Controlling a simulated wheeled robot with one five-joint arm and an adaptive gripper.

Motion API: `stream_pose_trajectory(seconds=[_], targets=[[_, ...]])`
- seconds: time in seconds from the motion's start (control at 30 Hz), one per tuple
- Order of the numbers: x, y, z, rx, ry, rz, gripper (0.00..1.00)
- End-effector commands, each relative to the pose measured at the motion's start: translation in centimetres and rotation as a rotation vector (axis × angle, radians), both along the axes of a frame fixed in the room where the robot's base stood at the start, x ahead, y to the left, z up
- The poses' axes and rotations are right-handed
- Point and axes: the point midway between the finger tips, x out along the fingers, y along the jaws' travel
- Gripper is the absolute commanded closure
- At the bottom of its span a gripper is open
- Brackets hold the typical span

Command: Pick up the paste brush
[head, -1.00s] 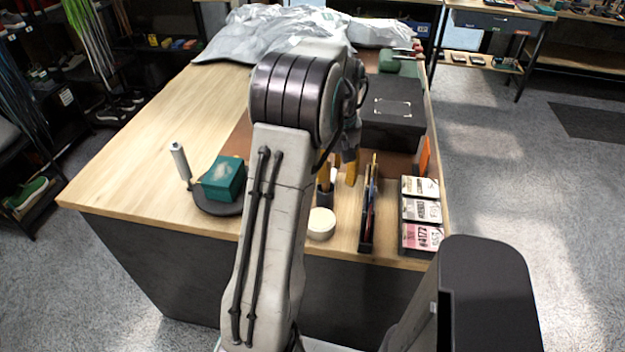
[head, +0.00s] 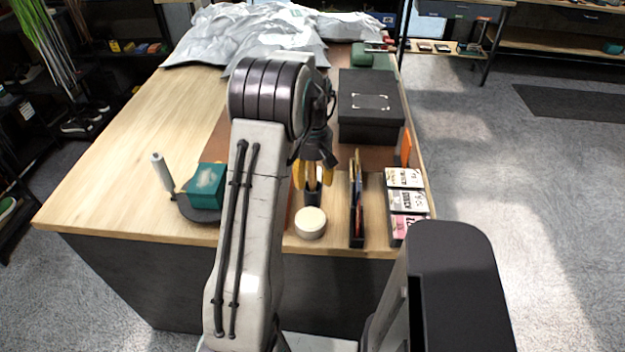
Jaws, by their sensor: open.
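A dark cup (head: 313,196) stands on the desk near its front edge. A thin light-brown handle (head: 311,177) rises from it, probably the paste brush; its lower part is hidden in the cup and I cannot make out bristles. My gripper (head: 313,178) points down over the cup with its yellow-tipped fingers open, one to the left and one to the right of the handle. The gripper looks empty. I cannot tell whether a finger touches the handle.
A round white tin (head: 310,223) stands just in front of the cup. A narrow black tray (head: 357,238) of upright tools and a card rack (head: 408,202) are to the right. A black box (head: 370,100) is behind; a teal box (head: 205,187) is left.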

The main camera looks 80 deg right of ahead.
Motion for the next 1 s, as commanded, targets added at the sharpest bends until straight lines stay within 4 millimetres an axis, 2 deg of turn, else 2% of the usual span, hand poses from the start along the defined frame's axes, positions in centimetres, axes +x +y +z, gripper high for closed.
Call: stream_pose_trajectory(seconds=[0.2, 0.43, 0.47, 1.0], targets=[[0.0, 0.0, -1.4, 0.0, 0.0, -0.001, 0.5], [0.0, 0.0, -1.5, -0.001, 0.001, -0.001, 0.5], [0.0, 0.0, -1.5, 0.0, 0.0, -0.001, 0.47], [0.0, 0.0, -1.5, 0.0, 0.0, -0.001, 0.95]])
